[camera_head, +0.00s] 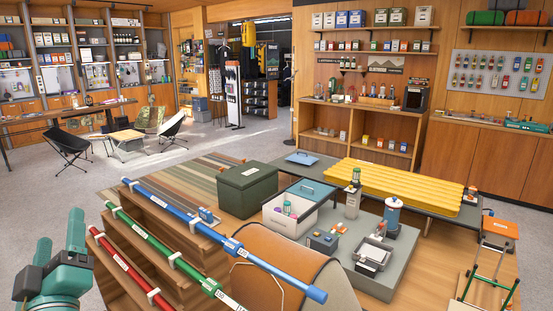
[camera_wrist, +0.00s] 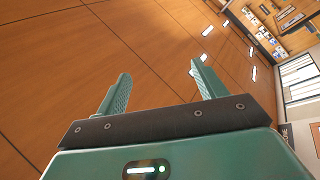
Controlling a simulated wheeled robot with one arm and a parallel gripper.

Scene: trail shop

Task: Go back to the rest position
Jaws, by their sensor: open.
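My gripper (camera_wrist: 160,88) shows in the wrist view with its two green fingers spread apart and nothing between them. Behind the fingers, that view shows brown wood panelling at a slant and part of the shop at the upper right. In the head view, a green part of my arm stands at the lower left corner, left of the display table. My fingertips do not show in the head view.
A wooden display with blue (camera_head: 205,226), green (camera_head: 150,244) and red poles (camera_head: 124,265) lies close right of my arm. Beyond are a dark green box (camera_head: 247,188), a light cooler (camera_head: 290,214) and a yellow pad (camera_head: 393,187).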

